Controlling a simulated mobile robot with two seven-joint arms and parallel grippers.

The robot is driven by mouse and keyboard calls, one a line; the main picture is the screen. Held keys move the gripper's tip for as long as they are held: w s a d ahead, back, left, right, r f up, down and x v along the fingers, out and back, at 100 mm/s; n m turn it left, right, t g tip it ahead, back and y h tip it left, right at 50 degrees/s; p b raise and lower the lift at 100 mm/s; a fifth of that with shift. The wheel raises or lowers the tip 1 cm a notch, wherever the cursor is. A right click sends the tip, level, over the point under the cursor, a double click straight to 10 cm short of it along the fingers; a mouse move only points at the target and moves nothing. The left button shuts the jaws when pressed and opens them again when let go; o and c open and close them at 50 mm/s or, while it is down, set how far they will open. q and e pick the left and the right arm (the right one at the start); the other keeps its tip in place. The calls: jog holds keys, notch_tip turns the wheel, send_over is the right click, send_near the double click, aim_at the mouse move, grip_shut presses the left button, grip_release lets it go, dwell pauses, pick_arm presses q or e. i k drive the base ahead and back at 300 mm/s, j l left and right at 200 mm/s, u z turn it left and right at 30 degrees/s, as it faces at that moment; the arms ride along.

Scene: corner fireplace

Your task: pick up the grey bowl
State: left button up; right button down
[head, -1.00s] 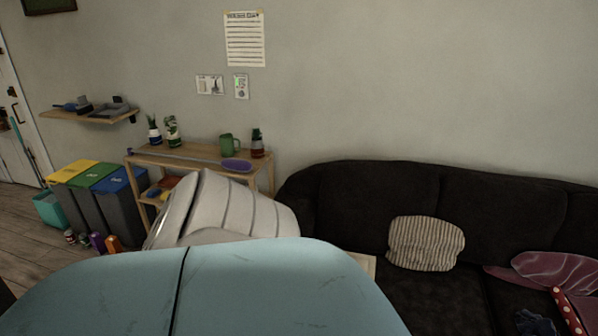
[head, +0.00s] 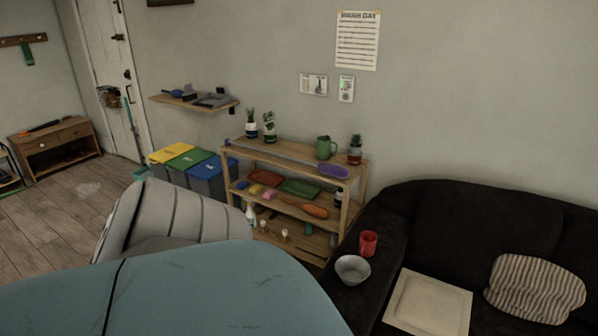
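The grey bowl (head: 352,268) sits upright on the left armrest of the dark sofa (head: 385,225), in the lower middle of the head view. It looks empty. A red cup (head: 368,243) stands just behind it to the right. Neither of my grippers shows in the head view.
A large blue padded surface (head: 190,290) fills the lower left, close to me, with a pale ribbed piece (head: 180,212) behind it. A wooden shelf unit (head: 300,153) stands behind the armrest. A pale framed board (head: 428,303) and striped cushion (head: 535,288) lie on the sofa.

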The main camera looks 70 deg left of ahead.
aim_at(353, 270)
jog(key=u, duration=1.85)
jog(key=i+j+z, duration=0.45)
jog(key=i+j, duration=0.3)
